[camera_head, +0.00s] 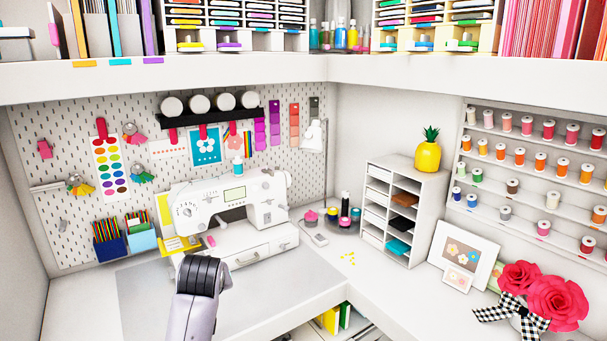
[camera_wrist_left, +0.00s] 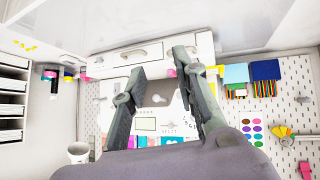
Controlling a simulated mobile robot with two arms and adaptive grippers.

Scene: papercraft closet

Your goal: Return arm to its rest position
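My left gripper (camera_wrist_left: 160,62) shows in the left wrist view. Its two grey fingers are apart with nothing between them. The wrist picture is upside down and faces the white sewing machine (camera_wrist_left: 158,122) and the drawer unit (camera_wrist_left: 122,57) under it. In the head view a lavender-grey arm part of mine with a dark ribbed joint (camera_head: 203,275) rises from the bottom edge, in front of the sewing machine (camera_head: 229,200) and drawer unit (camera_head: 240,250). No gripper fingers can be made out there. My right gripper is in neither view.
A grey mat (camera_head: 150,300) on the white desk is bare around my arm. A pegboard (camera_head: 70,150) with craft items is behind. A shelf (camera_head: 250,70) runs overhead. A cubby unit (camera_head: 400,210), a picture frame (camera_head: 465,250) and red paper flowers (camera_head: 557,303) stand at right.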

